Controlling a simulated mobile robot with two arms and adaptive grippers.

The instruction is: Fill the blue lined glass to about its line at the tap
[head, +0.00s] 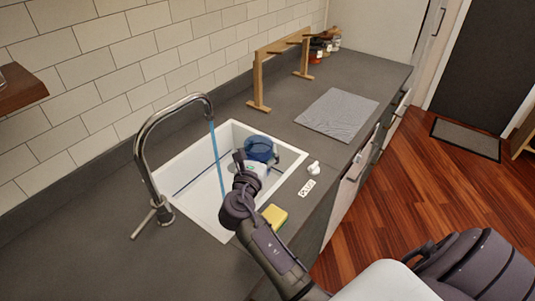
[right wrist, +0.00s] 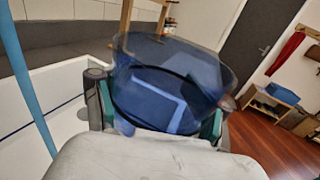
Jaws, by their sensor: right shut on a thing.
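The blue glass (head: 260,146) is held over the right part of the sink and looks roughly upright. In the right wrist view the see-through blue glass (right wrist: 175,58) has a dark ring around it; I cannot tell whether there is water inside. My right gripper (head: 255,166) is shut on the glass, with its fingers (right wrist: 158,108) on both sides. The chrome tap (head: 146,150) is running. Its blue stream (head: 217,160) falls into the sink, left of the glass and apart from it; it also shows in the right wrist view (right wrist: 32,85). My left gripper is out of view.
The white sink (head: 190,172) is set in the grey counter (head: 90,235). A yellow sponge (head: 275,215) and a small white object (head: 314,168) lie by its near and right edges. A grey mat (head: 338,113) and a wooden rack (head: 258,80) stand farther right.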

